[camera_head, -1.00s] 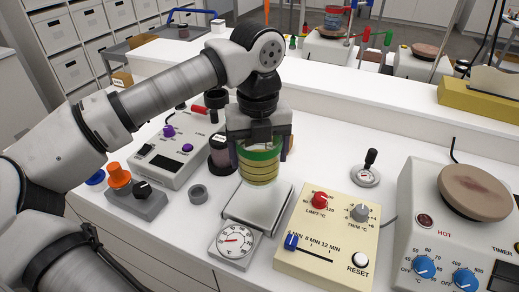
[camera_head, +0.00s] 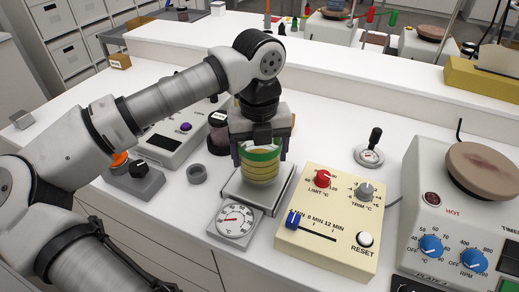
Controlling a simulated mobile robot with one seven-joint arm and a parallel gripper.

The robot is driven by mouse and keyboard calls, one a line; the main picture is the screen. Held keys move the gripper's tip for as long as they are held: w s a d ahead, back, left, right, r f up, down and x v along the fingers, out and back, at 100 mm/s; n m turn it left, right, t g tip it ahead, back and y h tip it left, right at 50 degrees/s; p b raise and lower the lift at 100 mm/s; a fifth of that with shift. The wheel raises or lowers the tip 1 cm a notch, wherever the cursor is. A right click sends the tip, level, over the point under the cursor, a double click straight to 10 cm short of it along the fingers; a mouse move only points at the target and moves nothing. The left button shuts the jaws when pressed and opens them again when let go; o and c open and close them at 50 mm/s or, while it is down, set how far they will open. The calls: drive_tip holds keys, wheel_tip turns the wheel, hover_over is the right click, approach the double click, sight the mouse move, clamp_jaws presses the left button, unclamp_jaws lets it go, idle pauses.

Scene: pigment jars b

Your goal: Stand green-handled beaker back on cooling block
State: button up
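The beaker (camera_head: 261,170) has a green band near its top and yellowish contents with dark lines; a separate handle cannot be made out. It is upright between the two fingers of my gripper (camera_head: 260,150), which is shut on it from above. The cooling block (camera_head: 234,187) is a flat square metal plate with a round dial (camera_head: 235,221) at its front. The beaker's base is over the middle of the plate, very close to it or touching; I cannot tell which. My gripper hides the beaker's top.
A cream control box (camera_head: 330,225) with knobs and a slider stands right of the block. A hot plate (camera_head: 455,215) is at far right. A dark-lidded jar (camera_head: 218,133), a grey ring (camera_head: 197,174) and a grey device (camera_head: 165,147) are at left.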

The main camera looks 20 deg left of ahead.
drive_tip(key=shift+f+b, duration=0.6)
drive_tip(key=shift+b, duration=0.05)
drive_tip(key=o, duration=1.3)
